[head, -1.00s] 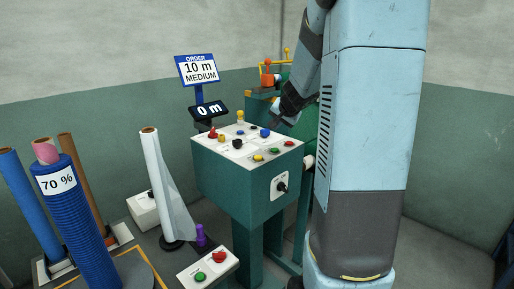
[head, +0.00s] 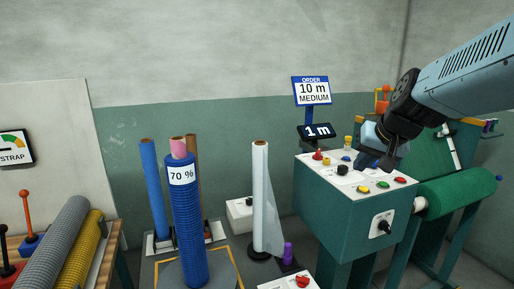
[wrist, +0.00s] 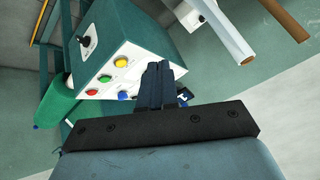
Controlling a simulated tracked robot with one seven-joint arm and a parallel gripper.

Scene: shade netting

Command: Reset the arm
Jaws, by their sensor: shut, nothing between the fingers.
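My gripper (head: 388,162) is above the white top of the teal control box (head: 350,200), at its back right part, and its fingers are shut and empty. In the wrist view the closed fingers (wrist: 160,85) point toward the same box, with red, green, yellow and blue buttons beside them. Whether the fingertips touch a button cannot be told. The counter display (head: 318,131) reads 1 m. The order sign (head: 312,91) above it reads 10 m MEDIUM.
A green roll (head: 455,192) is mounted right of the box. A blue net roll (head: 187,225) labelled 70 % and a white film roll (head: 260,200) stand to the left. A bench with grey and yellow rolls (head: 78,250) is at the far left.

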